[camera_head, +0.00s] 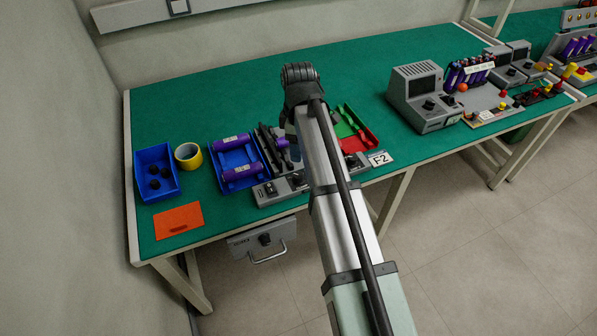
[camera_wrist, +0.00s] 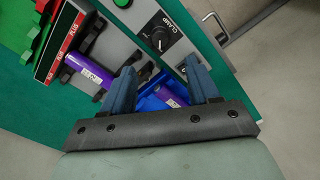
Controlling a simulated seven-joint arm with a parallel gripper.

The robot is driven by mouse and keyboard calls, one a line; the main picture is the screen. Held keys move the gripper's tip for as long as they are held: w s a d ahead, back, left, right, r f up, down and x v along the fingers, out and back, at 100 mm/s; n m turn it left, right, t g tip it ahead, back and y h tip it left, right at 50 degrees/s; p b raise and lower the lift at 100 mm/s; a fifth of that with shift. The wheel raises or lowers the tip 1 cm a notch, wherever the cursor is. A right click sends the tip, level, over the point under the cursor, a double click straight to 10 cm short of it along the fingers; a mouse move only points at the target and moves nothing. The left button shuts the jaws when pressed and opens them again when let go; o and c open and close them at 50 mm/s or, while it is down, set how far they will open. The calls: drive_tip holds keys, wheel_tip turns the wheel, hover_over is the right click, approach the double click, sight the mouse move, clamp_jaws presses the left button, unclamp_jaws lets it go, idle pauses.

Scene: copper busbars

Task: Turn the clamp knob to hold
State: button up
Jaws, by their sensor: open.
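The clamp knob (camera_wrist: 159,40) is a black round knob with a pale pointer, on a grey panel (camera_wrist: 135,18) under the word CLAMP. What looks like the same panel stands at the front table edge in the head view (camera_head: 267,198), with a black knob (camera_head: 271,187) on it. My gripper (camera_wrist: 160,66) is open, its two blue fingers apart. In the wrist view the knob appears beyond the fingertips, between them, and nothing is held. The knob's set position is too small to read surely. In the head view my arm hides most of the gripper.
A blue tray (camera_head: 223,186) with purple cells, yellow tape (camera_head: 188,154), a blue bin (camera_head: 142,188) and an orange card (camera_head: 178,221) lie left. Red and green trays (camera_head: 371,139) are right of my arm. A handled drawer (camera_head: 244,244) hangs below the edge. The table's back is clear.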

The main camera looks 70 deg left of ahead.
sight(298, 175)
wheel_tip(298, 175, down, 12)
drive_tip(key=shift+r, duration=0.2)
idle(0.4)
drive_tip(key=shift+c, duration=0.2)
drive_tip(key=c, duration=1)
